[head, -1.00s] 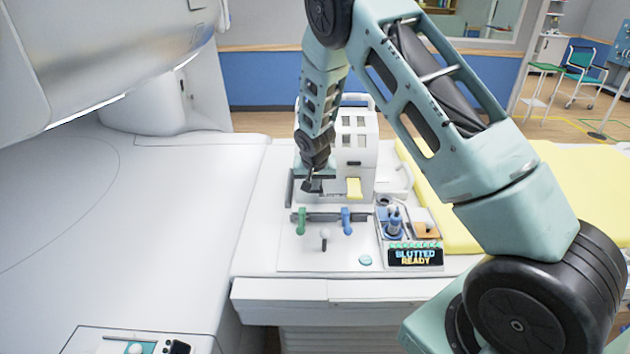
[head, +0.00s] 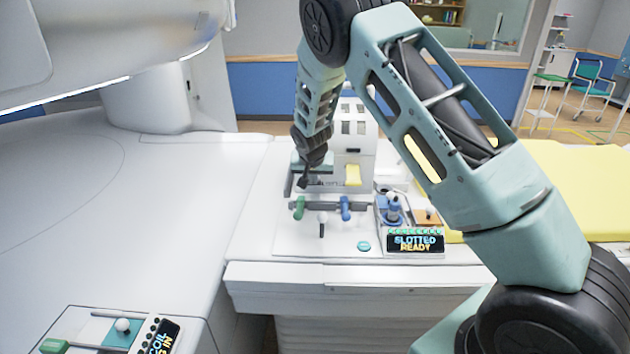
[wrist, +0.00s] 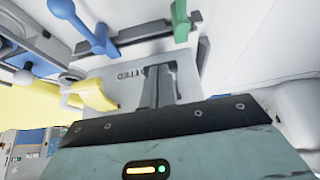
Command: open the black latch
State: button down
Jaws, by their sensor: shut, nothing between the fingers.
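My gripper (head: 304,182) is shut and empty. It points down at the left part of the white box's (head: 353,133) front, behind the green-handled lever (head: 299,208). A dark upright piece (head: 289,181) stands just left of my gripper; I cannot tell for certain whether it is the black latch. My wrist hides part of the box front. In the wrist view my closed fingers (wrist: 158,85) are in front of a pale panel with partly hidden lettering. I cannot tell whether they touch anything.
A blue-handled lever (head: 346,208) shares a dark rail with the green one. A yellow tab (head: 352,175) is right of my gripper. A display (head: 415,242) reads "SLOTTED READY". The white tabletop (head: 120,220) at left is mostly clear.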

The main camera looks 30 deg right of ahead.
jog(key=shift+s+f+b, duration=0.1)
jog(key=shift+f+b, duration=0.35)
jog(key=shift+f, duration=0.05)
jog(key=shift+r, duration=0.1)
